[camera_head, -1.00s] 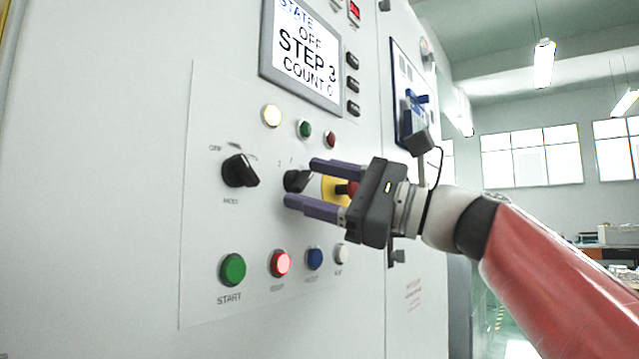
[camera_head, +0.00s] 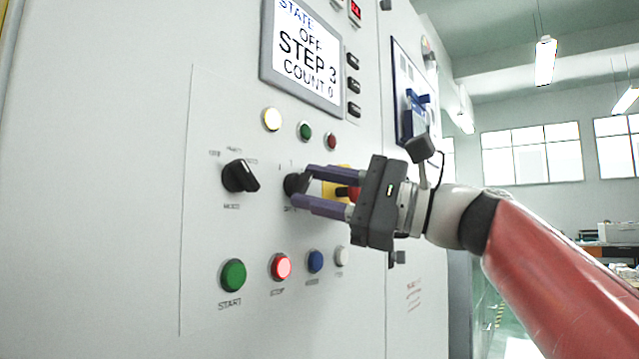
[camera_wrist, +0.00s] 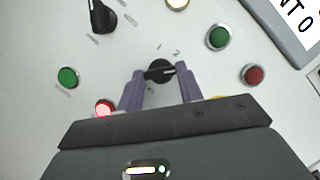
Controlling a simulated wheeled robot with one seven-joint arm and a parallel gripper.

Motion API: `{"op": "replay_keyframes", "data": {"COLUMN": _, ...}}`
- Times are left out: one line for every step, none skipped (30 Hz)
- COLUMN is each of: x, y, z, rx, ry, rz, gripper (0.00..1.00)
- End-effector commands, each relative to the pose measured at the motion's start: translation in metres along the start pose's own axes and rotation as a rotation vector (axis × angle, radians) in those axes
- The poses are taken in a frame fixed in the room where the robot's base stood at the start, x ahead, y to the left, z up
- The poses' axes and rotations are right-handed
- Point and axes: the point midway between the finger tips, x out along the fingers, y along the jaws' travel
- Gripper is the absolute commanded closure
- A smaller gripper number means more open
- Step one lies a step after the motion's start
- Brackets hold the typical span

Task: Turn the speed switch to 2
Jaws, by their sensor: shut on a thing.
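The speed switch (camera_head: 292,183) is a black round knob with a raised bar, on the control panel's middle row. My gripper (camera_head: 301,186) is shut on it, with one purple finger above and one below in the head view. The fingers partly hide the knob there. In the wrist view the speed switch (camera_wrist: 159,63) sits between the two fingertips, its bar lying roughly across from finger to finger. The printed marks 1 and 2 show just beyond the knob in that view.
The mode switch (camera_head: 238,177) is to the left. The start button (camera_head: 232,275), a lit red button (camera_head: 281,267) and a blue button (camera_head: 315,261) lie below. A yellow-backed red button (camera_head: 350,192) is close behind the fingers. A display (camera_head: 303,55) above reads OFF, STEP 3.

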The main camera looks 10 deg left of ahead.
Motion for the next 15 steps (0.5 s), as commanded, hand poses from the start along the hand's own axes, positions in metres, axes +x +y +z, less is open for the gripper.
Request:
{"op": "replay_keyframes", "data": {"x": 0.0003, "y": -0.0026, "z": 0.0004, "rx": -0.032, "ry": 0.002, "rz": 0.015, "gripper": 0.86}}
{"op": "replay_keyframes", "data": {"x": 0.0003, "y": -0.0029, "z": 0.0006, "rx": -0.054, "ry": 0.001, "rz": 0.025, "gripper": 0.86}}
{"op": "replay_keyframes", "data": {"x": 0.0004, "y": -0.0032, "z": 0.0005, "rx": -0.085, "ry": 0.002, "rz": 0.038, "gripper": 0.86}}
{"op": "replay_keyframes", "data": {"x": 0.0004, "y": -0.0036, "z": 0.0002, "rx": -0.109, "ry": 0.002, "rz": 0.048, "gripper": 0.86}}
{"op": "replay_keyframes", "data": {"x": 0.0004, "y": -0.0038, "z": 0.0003, "rx": -0.132, "ry": 0.002, "rz": 0.058, "gripper": 0.86}}
{"op": "replay_keyframes", "data": {"x": 0.0004, "y": -0.0041, "z": 0.0005, "rx": -0.164, "ry": 0.001, "rz": 0.072, "gripper": 0.86}}
{"op": "replay_keyframes", "data": {"x": 0.0005, "y": -0.0043, "z": 0.0006, "rx": -0.189, "ry": 0.001, "rz": 0.081, "gripper": 0.86}}
{"op": "replay_keyframes", "data": {"x": 0.0005, "y": -0.0045, "z": 0.0008, "rx": -0.213, "ry": 0.002, "rz": 0.092, "gripper": 0.86}}
{"op": "replay_keyframes", "data": {"x": 0.0006, "y": -0.0046, "z": 0.0011, "rx": -0.244, "ry": 0.0, "rz": 0.105, "gripper": 0.86}}
{"op": "replay_keyframes", "data": {"x": 0.0006, "y": -0.0047, "z": 0.0011, "rx": -0.267, "ry": 0.0, "rz": 0.114, "gripper": 0.86}}
{"op": "replay_keyframes", "data": {"x": 0.0005, "y": -0.0048, "z": 0.0007, "rx": -0.29, "ry": 0.001, "rz": 0.123, "gripper": 0.86}}
{"op": "replay_keyframes", "data": {"x": 0.0004, "y": -0.0048, "z": 0.0004, "rx": -0.319, "ry": 0.001, "rz": 0.136, "gripper": 0.86}}
{"op": "replay_keyframes", "data": {"x": 0.0003, "y": -0.0048, "z": 0.0005, "rx": -0.341, "ry": 0.001, "rz": 0.145, "gripper": 0.86}}
{"op": "replay_keyframes", "data": {"x": 0.0003, "y": -0.0049, "z": 0.0005, "rx": -0.361, "ry": 0.001, "rz": 0.153, "gripper": 0.86}}
{"op": "replay_keyframes", "data": {"x": 0.0003, "y": -0.0048, "z": 0.0001, "rx": -0.387, "ry": 0.001, "rz": 0.164, "gripper": 0.86}}
